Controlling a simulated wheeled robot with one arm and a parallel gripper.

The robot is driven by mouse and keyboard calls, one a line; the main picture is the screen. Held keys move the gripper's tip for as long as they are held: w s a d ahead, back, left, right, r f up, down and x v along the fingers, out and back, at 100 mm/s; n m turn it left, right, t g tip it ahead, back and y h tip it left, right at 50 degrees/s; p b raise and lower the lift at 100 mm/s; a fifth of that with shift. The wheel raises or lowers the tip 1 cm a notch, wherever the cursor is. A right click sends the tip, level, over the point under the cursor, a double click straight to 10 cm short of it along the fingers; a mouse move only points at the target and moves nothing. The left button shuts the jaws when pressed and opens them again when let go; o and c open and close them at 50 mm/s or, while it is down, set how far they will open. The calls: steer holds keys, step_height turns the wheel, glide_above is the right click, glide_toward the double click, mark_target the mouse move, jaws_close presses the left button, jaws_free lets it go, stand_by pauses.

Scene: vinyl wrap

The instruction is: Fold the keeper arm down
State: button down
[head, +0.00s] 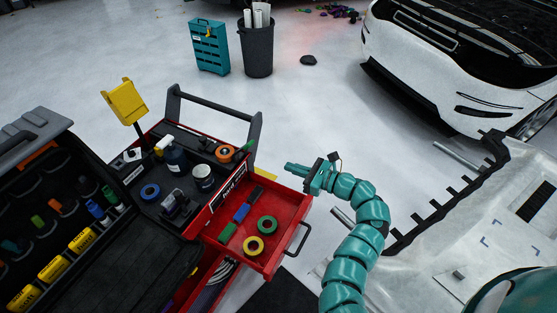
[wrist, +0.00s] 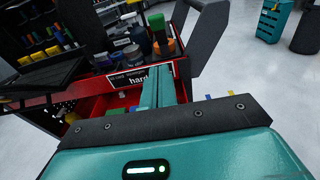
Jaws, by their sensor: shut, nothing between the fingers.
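My gripper (head: 289,167) is shut and empty. It is above the right side of the red cart's open drawer (head: 290,207) and points left toward the cart. In the wrist view its teal fingers (wrist: 157,72) lie together in front of the red cart front. No part is clearly marked as the keeper arm. A yellow plate (head: 125,101) stands raised on a thin dark post at the cart's back left. A dark grey bar frame (head: 213,105) stands upright along the cart's back and right; part of it shows in the wrist view (wrist: 207,38). My gripper appears apart from both.
The cart top holds bottles, an orange tape roll (head: 225,153) and a blue roll (head: 150,191). A black tool case (head: 75,215) is at left. A white car (head: 455,75) stands right.

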steer(key=p, duration=0.2)
glide_toward(243, 149)
step_height(243, 149, down, 3)
steer(key=w, duration=0.2)
steer(key=shift+w+a+r+p, duration=0.4)
steer(key=shift+a+r+p, duration=0.05)
steer(key=shift+a+r, duration=0.25)
steer(key=shift+w+a+r+p, duration=0.35)
steer(key=shift+a+r+p, duration=0.05)
steer(key=shift+a+r, duration=0.3)
steer(key=shift+r+p, duration=0.15)
steer(key=shift+p, duration=0.15)
